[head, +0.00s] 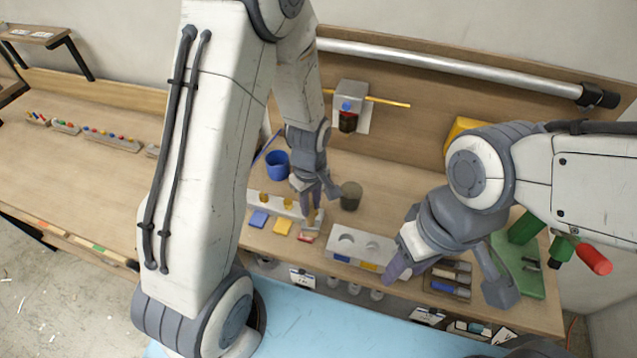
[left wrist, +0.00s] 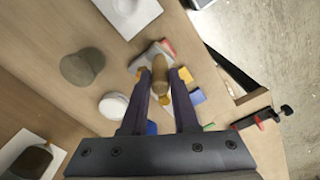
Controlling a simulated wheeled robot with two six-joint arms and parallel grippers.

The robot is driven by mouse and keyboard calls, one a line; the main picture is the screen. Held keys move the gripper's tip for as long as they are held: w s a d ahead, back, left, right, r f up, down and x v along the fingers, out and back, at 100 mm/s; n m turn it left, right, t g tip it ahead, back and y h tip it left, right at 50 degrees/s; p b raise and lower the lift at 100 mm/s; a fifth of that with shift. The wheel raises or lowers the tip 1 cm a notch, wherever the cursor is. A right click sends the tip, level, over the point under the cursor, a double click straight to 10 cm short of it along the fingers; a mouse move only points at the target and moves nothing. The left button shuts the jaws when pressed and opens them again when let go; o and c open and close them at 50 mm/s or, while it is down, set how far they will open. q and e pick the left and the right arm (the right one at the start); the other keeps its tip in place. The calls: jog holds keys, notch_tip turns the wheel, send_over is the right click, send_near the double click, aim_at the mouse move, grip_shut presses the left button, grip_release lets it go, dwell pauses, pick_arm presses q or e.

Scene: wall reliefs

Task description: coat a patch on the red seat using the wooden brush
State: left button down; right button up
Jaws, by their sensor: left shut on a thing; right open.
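My left gripper (head: 316,196) is shut on the wooden brush (head: 317,216), which is held roughly upright. The brush's brown handle (left wrist: 160,75) shows between the fingers in the left wrist view. The brush is above the right end of the pale rack near the red seat (head: 306,238). The red seat also shows beyond the brush in the left wrist view (left wrist: 168,46). I cannot tell whether the bristles touch anything. A yellow seat (head: 282,227) and a blue seat (head: 259,218) lie left of the red one. My right gripper (head: 404,268) is open and empty, over the table's front right.
A dark cup (head: 351,196) stands right of my left gripper, and a blue cup (head: 277,164) stands behind it to the left. A pale block with round holes (head: 361,248) is to the right. A green tray (head: 522,262) lies at the far right.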

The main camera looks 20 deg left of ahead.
aim_at(314, 214)
pick_arm(q)
jog(key=shift+d, duration=0.4)
notch_tip(314, 214, up, 3)
jog(key=shift+f+p, duration=0.15)
jog(key=shift+p, duration=0.8)
jog(key=shift+s+r+p, duration=0.1)
jog(key=shift+r+p, duration=0.2)
jog(key=shift+r, duration=0.1)
notch_tip(314, 214, up, 4)
jog(key=p, duration=0.4)
jog(key=shift+r, duration=0.25)
